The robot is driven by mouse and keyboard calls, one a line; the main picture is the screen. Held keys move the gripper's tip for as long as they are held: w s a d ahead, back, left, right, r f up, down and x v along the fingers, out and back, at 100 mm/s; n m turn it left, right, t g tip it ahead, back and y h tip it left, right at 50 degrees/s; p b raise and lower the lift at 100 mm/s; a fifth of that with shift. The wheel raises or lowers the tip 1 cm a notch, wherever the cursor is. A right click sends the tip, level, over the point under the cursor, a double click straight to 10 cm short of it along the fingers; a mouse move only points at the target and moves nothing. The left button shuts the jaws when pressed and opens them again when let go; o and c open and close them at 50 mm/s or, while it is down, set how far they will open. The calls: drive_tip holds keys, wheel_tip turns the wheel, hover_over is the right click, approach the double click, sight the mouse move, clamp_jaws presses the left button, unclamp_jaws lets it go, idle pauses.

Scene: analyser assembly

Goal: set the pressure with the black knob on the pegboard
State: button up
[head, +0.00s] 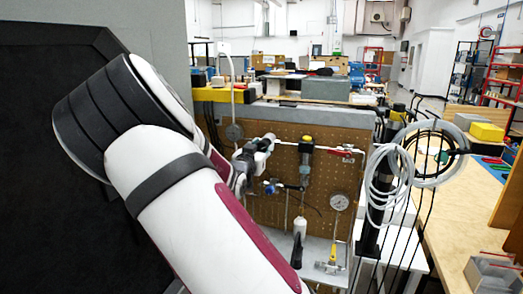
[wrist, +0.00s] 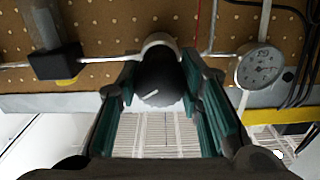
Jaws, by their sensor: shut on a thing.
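The black knob (wrist: 160,82) sits in the middle of the wrist view, with a short white mark on its face. A pale metal collar shows behind it, in front of the pegboard (wrist: 115,22). My gripper (wrist: 161,72) has its teal-padded fingers on either side of the knob, shut on it. In the head view my gripper (head: 262,146) is at the upper left of the pegboard (head: 325,170), partly behind my arm; the knob cannot be made out there. A round white gauge (wrist: 261,66) is beside the right finger in the wrist view; its reading is too small to tell.
A black-and-yellow fitting (head: 306,148) is on the pegboard right of my gripper. A second gauge (head: 339,202) hangs lower right. Coiled pale tubing (head: 384,187) hangs beyond the board's right edge. A wooden bench (head: 455,200) stands at right.

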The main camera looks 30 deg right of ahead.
drive_tip(key=m+b, duration=0.2)
drive_tip(key=m, duration=0.3)
drive_tip(key=shift+f+m, duration=0.1)
drive_tip(key=shift+m, duration=0.2)
drive_tip(key=m+b, duration=0.4)
drive_tip(key=m, duration=0.1)
drive_tip(key=shift+w+b, duration=0.1)
drive_tip(key=shift+b, duration=0.3)
drive_tip(key=m+b, duration=0.6)
drive_tip(key=b, duration=0.2)
drive_tip(key=shift+f+m+b, duration=0.15)
drive_tip(key=shift+m+b, duration=0.15)
drive_tip(key=shift+m, duration=0.1)
drive_tip(key=m+b, duration=0.3)
drive_tip(key=b, duration=0.2)
drive_tip(key=shift+m+b, duration=0.3)
drive_tip(key=shift+m, duration=0.1)
drive_tip(key=shift+m+b, duration=0.7)
drive_tip(key=shift+b, duration=0.3)
drive_tip(key=shift+r, duration=0.2)
drive_tip(key=o, duration=1.2)
drive_tip(key=shift+c, duration=0.2)
